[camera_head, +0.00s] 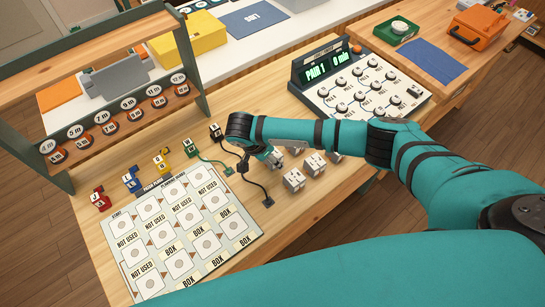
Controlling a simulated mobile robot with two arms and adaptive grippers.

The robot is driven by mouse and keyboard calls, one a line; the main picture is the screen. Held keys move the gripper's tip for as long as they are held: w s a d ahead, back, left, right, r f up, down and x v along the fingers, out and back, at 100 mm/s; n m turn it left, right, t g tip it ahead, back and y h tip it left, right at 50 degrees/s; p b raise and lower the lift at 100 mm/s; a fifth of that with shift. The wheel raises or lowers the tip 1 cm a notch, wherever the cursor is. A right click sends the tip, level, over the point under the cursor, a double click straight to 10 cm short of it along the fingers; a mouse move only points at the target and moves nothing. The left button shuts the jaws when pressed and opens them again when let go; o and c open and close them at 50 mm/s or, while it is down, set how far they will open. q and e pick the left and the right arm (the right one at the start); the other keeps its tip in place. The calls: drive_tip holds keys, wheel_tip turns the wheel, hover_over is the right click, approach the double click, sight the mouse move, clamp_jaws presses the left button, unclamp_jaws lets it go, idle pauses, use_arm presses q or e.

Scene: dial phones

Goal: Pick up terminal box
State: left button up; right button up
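Several small grey-white terminal boxes stand on the wooden table; one (293,180) is at the front and another (315,163) is just behind it to the right. My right arm reaches in from the right, and its gripper (273,158) points down beside these boxes, at their left. A grey-white shape shows at the gripper's tips, but I cannot tell whether it is a box or finger parts, or whether anything is gripped. The arm partly hides the boxes behind. My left gripper is not in view.
A planning board (190,232) with "BOX" and "NOT USED" squares lies front left. Coloured plugs (132,180) line its back edge. A black cable (258,186) lies near the boxes. A "PAIR 1" console (350,84) stands behind; a reel rack (120,118) stands left.

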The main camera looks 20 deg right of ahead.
drive_tip(key=c, duration=0.9)
drive_tip(key=shift+r, duration=0.15)
